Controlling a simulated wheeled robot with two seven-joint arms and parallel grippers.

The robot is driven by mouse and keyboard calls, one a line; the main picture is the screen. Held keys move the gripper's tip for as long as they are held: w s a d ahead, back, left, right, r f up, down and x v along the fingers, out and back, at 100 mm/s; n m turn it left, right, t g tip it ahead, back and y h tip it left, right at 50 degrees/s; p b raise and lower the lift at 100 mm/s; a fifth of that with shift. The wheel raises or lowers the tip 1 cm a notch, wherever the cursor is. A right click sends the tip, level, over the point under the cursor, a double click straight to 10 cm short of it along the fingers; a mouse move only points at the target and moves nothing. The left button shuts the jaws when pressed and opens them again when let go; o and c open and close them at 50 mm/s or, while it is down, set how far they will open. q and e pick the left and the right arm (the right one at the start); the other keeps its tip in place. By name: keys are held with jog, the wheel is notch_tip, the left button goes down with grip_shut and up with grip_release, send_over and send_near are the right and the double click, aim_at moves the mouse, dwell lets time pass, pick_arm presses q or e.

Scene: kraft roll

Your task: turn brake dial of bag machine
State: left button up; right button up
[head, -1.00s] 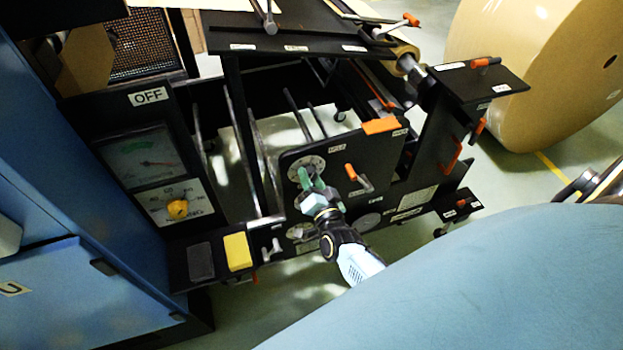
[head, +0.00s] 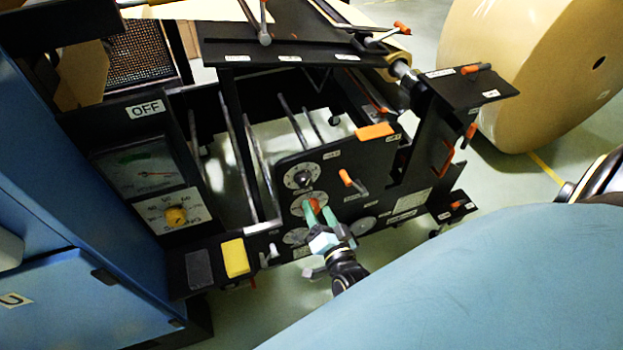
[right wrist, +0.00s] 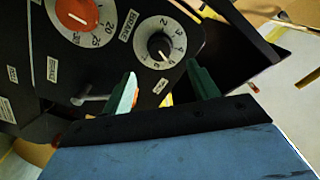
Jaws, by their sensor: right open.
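The black panel carries several round dials. One white dial with a black knob (head: 302,177) is unobstructed in the head view; in the right wrist view (right wrist: 158,46) it lies ahead of the fingertips. Below it is a dial with a red knob (head: 314,206), partly hidden by my right gripper (head: 319,218); in the right wrist view the red knob (right wrist: 75,14) is at the upper left, outside the fingers. A label resembling BRAKE (right wrist: 125,27) sits between these dials. My right gripper (right wrist: 165,85) is open, its green fingers apart and empty. My left gripper is not in view.
An orange-handled lever (head: 347,178) and an orange block (head: 375,131) are near the dials. A control box with a yellow knob (head: 176,216) stands left. A large kraft roll (head: 535,75) is at the upper right.

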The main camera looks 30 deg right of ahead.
jog(key=shift+v, duration=2.2)
